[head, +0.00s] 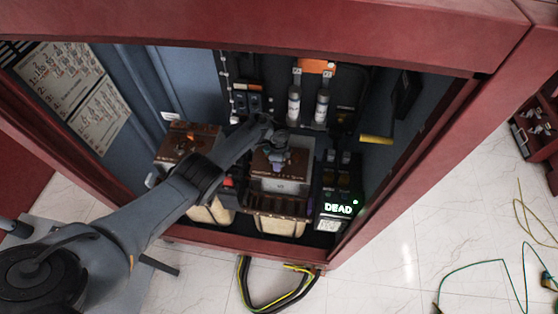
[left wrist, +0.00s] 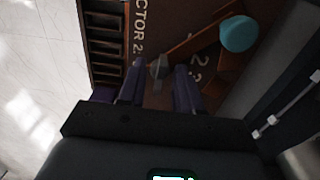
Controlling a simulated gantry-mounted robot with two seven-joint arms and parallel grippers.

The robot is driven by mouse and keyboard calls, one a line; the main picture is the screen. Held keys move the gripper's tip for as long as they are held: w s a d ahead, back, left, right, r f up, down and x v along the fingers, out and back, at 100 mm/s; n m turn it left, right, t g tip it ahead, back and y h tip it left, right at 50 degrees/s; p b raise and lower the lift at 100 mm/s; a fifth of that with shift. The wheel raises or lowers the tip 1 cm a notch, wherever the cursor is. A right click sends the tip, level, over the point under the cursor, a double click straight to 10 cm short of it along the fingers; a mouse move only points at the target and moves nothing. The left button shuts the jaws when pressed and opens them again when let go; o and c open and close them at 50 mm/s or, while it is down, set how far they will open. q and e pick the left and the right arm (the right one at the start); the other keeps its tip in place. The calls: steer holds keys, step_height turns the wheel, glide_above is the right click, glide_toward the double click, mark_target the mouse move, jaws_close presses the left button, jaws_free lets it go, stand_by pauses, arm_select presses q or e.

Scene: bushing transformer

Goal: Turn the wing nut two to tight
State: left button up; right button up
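In the left wrist view a small grey wing nut (left wrist: 158,68) sits on a brown panel (left wrist: 165,28) with white lettering reading "CTOR 2" and a "2" mark. My left gripper (left wrist: 160,74) is open, with its dark fingers on either side of the wing nut. A gap shows between the nut and the fingers, and I cannot tell whether either touches it. In the head view my left gripper (head: 274,150) is over the brown-topped middle unit (head: 290,186) in the cabinet; it hides the nut there. My right gripper is not in view.
A teal round knob (left wrist: 238,33) is close to the right finger. A similar brown-topped unit (head: 185,138) stands left of the middle one. A device reading "DEAD" (head: 338,209) stands at its right. The red cabinet frame (head: 440,135) surrounds the opening. Cables (head: 270,300) hang below.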

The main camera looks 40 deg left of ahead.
arm_select(q)
steer(key=shift+d+r, duration=0.1)
steer(key=shift+d, duration=0.05)
steer(key=shift+w+r, duration=0.1)
steer(key=shift+r, duration=0.05)
step_height(320, 180, up, 11)
steer(key=p, duration=0.4)
steer(key=shift+p, duration=0.35)
steer(key=shift+f, duration=0.2)
